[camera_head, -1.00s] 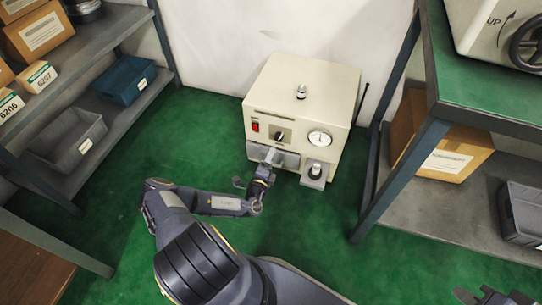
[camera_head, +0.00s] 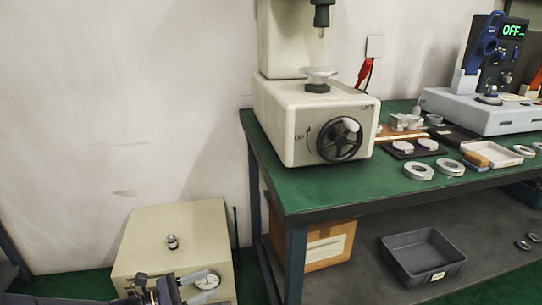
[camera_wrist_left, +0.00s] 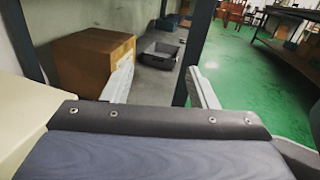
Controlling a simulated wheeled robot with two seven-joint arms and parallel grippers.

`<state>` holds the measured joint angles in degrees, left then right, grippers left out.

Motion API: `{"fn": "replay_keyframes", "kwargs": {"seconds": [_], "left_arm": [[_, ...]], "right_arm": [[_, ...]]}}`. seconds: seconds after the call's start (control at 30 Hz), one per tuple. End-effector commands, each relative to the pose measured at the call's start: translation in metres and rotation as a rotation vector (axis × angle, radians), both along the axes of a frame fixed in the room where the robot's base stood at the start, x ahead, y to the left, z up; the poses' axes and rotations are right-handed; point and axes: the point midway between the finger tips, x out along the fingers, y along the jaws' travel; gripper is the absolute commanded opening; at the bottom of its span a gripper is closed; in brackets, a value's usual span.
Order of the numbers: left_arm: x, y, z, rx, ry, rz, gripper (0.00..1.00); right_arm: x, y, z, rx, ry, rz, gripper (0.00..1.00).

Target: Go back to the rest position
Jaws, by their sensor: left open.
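My left gripper (camera_head: 204,287) shows at the bottom of the head view, in front of the beige cabinet machine (camera_head: 172,235) that stands on the floor. Its two pale fingers are apart with nothing between them. In the left wrist view the open fingers (camera_wrist_left: 162,88) point towards a cardboard box (camera_wrist_left: 92,62) and a grey bin (camera_wrist_left: 160,54) beyond, with a table leg behind the gap. The machine's lower front is cut off or hidden by my arm. My right gripper is not in view.
A green-topped workbench (camera_head: 300,198) stands close to the right, carrying a press with a handwheel (camera_head: 340,139) and several metal rings (camera_head: 418,171). Its lower shelf holds a grey bin (camera_head: 422,257) and a cardboard box (camera_head: 330,246). Green floor is open at the wrist view's right.

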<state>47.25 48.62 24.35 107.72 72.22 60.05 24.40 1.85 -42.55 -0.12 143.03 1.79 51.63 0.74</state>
Motion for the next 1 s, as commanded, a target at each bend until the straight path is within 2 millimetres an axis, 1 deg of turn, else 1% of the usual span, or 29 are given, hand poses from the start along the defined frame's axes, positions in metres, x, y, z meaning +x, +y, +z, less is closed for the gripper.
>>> {"fn": "replay_keyframes", "kwargs": {"seconds": [0.03,0.1,0.17,0.2,0.27,0.3,0.37,0.4,0.5,0.6,0.7,0.8,1.0], "left_arm": [[-0.017,-0.012,0.019,0.129,-0.08,-0.087,0.53],[-0.042,-0.023,0.036,0.292,-0.186,-0.199,0.53],[-0.064,-0.03,0.048,0.428,-0.278,-0.289,0.53],[-0.078,-0.032,0.056,0.517,-0.34,-0.346,0.53],[-0.1,-0.034,0.065,0.647,-0.434,-0.427,0.53],[-0.114,-0.034,0.072,0.732,-0.496,-0.477,0.53],[-0.135,-0.031,0.08,0.856,-0.592,-0.548,0.53],[-0.148,-0.029,0.085,0.938,-0.654,-0.591,0.53],[-0.18,-0.019,0.095,1.134,-0.809,-0.689,0.53],[-0.205,-0.008,0.102,1.298,-0.942,-0.759,0.53],[-0.222,0.002,0.105,1.422,-1.045,-0.804,0.53],[-0.235,0.01,0.107,1.524,-1.129,-0.836,0.53],[-0.255,0.024,0.109,1.693,-1.27,-0.873,0.53]], "right_arm": [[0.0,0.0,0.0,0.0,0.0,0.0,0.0],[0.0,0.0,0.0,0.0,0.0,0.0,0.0],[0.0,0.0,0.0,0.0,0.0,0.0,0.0],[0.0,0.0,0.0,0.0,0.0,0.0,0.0],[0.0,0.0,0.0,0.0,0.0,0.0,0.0],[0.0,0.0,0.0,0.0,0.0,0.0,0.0],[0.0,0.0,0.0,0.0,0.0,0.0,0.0],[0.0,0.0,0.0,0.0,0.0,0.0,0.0],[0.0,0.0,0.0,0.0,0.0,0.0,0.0],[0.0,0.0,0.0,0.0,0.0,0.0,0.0],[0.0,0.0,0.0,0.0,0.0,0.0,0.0],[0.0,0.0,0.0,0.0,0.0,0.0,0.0],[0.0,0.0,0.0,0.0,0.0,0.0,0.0]]}}
